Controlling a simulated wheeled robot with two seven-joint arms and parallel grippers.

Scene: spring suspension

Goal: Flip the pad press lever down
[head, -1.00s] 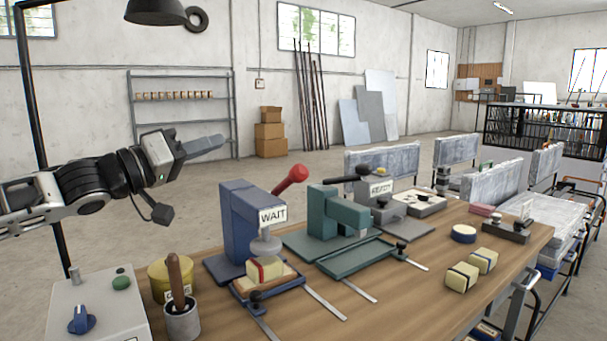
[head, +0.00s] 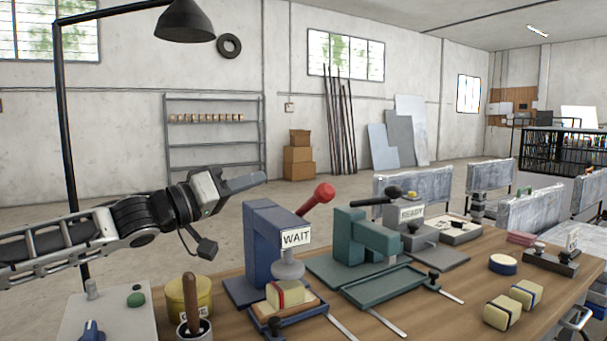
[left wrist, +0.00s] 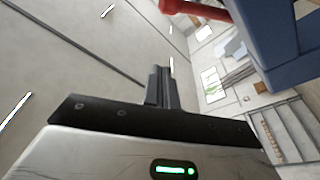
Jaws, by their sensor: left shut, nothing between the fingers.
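The blue press (head: 268,250) carries a WAIT sign (head: 297,237). Its lever has a red knob (head: 324,192) and slants up to the right. Under its round grey pressing foot (head: 287,265) sits a yellow block with a red band (head: 284,294). My left gripper (head: 258,179) is shut and empty, in the air left of the blue press and apart from the red knob in the head view. In the left wrist view the shut fingers (left wrist: 162,88) point away, with the red lever (left wrist: 197,8) and blue press (left wrist: 290,45) at the upper right. My right gripper is not in view.
A green press (head: 350,240) and a grey press with a READY sign (head: 411,213) stand right of the blue one. A yellow tin (head: 189,296), a pot with a wooden handle and a control box (head: 110,308) stand at the front left. Yellow blocks lie right.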

